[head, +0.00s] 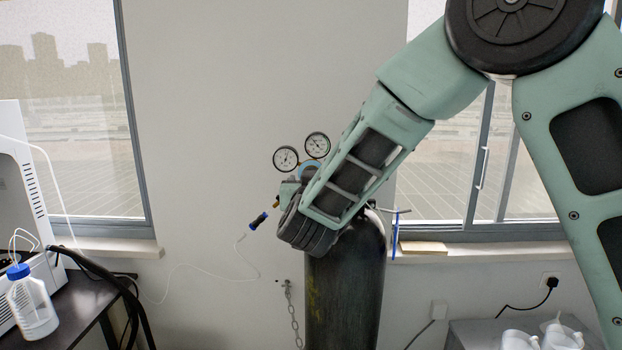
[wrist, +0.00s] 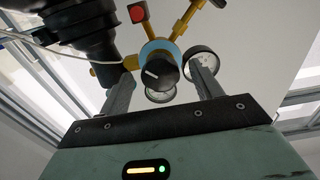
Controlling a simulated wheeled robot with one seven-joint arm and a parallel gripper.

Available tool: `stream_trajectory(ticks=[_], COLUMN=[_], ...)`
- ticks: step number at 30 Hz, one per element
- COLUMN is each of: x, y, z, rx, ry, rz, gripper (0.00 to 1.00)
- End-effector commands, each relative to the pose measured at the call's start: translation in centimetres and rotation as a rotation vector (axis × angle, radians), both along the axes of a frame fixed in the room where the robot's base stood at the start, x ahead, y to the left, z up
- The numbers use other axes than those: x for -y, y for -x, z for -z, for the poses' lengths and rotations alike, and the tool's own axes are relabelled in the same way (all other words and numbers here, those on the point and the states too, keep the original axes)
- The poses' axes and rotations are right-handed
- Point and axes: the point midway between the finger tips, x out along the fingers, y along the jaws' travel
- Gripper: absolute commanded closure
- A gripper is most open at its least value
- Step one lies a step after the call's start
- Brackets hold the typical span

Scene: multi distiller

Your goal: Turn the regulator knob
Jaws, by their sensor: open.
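The regulator knob (wrist: 160,72) is black with a white line and has a light blue ring behind it. In the wrist view it sits between the fingertips of my open gripper (wrist: 163,80), with a gap visible on each side. I cannot tell how deep the fingers reach around it. In the head view my arm hides the knob; part of the blue ring (head: 308,169) shows beside my wrist. Two round gauges (head: 286,158) stand above the regulator; a gauge also shows behind the right finger in the wrist view (wrist: 202,62).
The regulator is on a dark gas cylinder (head: 345,295) against the wall, with a chain (head: 290,312) beside it. Brass pipes and a red square part (wrist: 137,12) surround the knob. A thin tube with a blue-black connector (head: 258,221) hangs left. A bottle (head: 32,305) stands far left.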

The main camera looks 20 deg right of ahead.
Motion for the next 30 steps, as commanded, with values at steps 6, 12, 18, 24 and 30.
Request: stream_trajectory(ticks=[6,12,18,24,30], x=[0.06,0.05,0.05,0.02,0.02], y=[-0.15,-0.12,-0.11,-0.12,-0.12], z=[0.0,0.0,0.12,0.47,0.19], rx=[0.001,0.001,0.003,0.035,0.054], ry=[0.0,0.0,-0.007,-0.094,-0.161], rz=[0.0,0.0,0.0,0.0,0.0], gripper=[0.35,0.72,0.8,0.8,0.8])
